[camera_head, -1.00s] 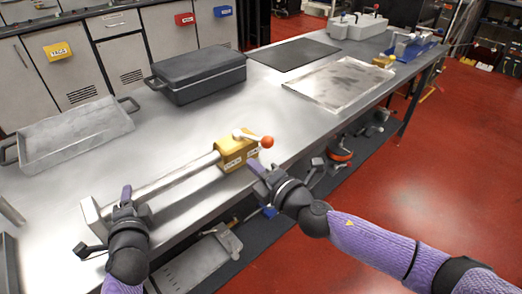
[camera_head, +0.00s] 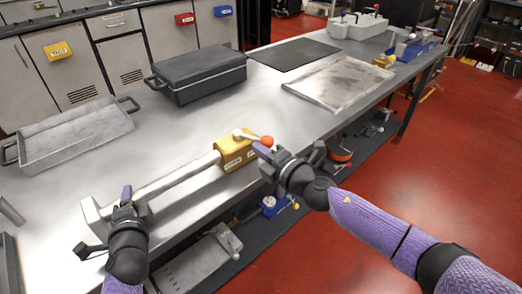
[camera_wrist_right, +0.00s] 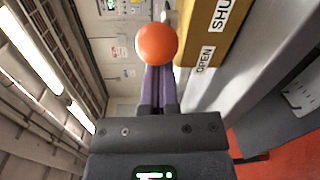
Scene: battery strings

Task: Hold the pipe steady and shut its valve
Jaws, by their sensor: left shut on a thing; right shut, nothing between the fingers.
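The pipe (camera_head: 176,181) lies along the front of the steel bench. A yellow valve block (camera_head: 232,154) is at its right end, with a white lever ending in an orange ball (camera_head: 267,142). My left gripper (camera_head: 127,196) is shut on the pipe near its left end. My right gripper (camera_head: 262,150) is shut and empty, with its fingertips right at the orange ball. In the right wrist view the shut purple fingers (camera_wrist_right: 158,85) reach up to the orange ball (camera_wrist_right: 156,43); whether they touch cannot be told. The yellow block (camera_wrist_right: 212,30) shows "OPEN" and "SHU..." labels.
A black lidded case (camera_head: 198,75) and a grey tray (camera_head: 75,133) stand behind the pipe. A black mat (camera_head: 294,54) and a flat metal sheet (camera_head: 340,82) lie further right. The bench between them is clear.

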